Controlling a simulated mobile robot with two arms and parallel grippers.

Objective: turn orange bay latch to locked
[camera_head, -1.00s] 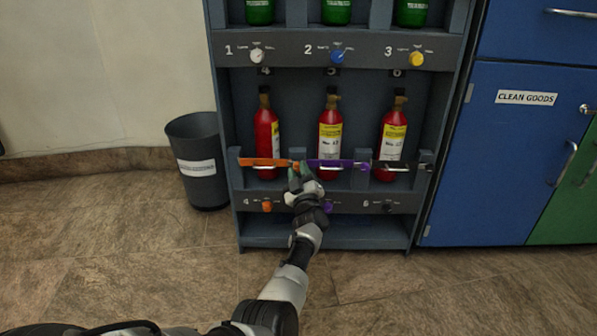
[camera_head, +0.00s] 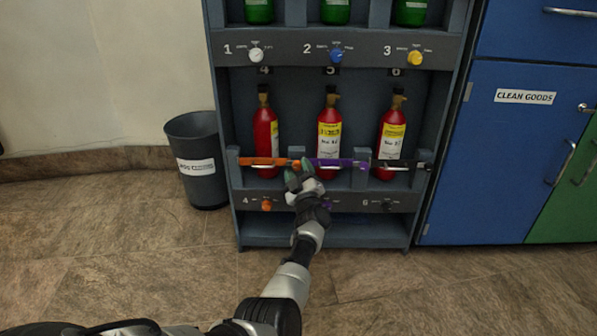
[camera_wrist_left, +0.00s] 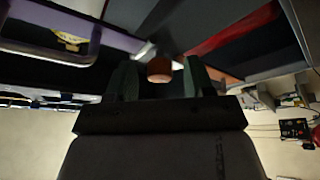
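The orange bay latch (camera_head: 262,161) is a bar lying level across the front of the lower left bay, before a red cylinder (camera_head: 265,135). My left gripper (camera_head: 298,170) is at the latch's right end, in front of the rack. In the left wrist view, its two fingers (camera_wrist_left: 160,80) stand apart, with a short orange-brown knob (camera_wrist_left: 159,69) between or just beyond their tips. I cannot tell whether they touch it. The gripper hides the latch's right end in the head view. My right gripper is not in view.
A purple latch bar (camera_head: 338,162) lies just right of my gripper, and a black one (camera_head: 400,165) beyond it. An orange dial (camera_head: 266,205) sits below the orange bar. A grey bin (camera_head: 190,130) stands left of the rack; blue cabinets (camera_head: 520,150) stand right.

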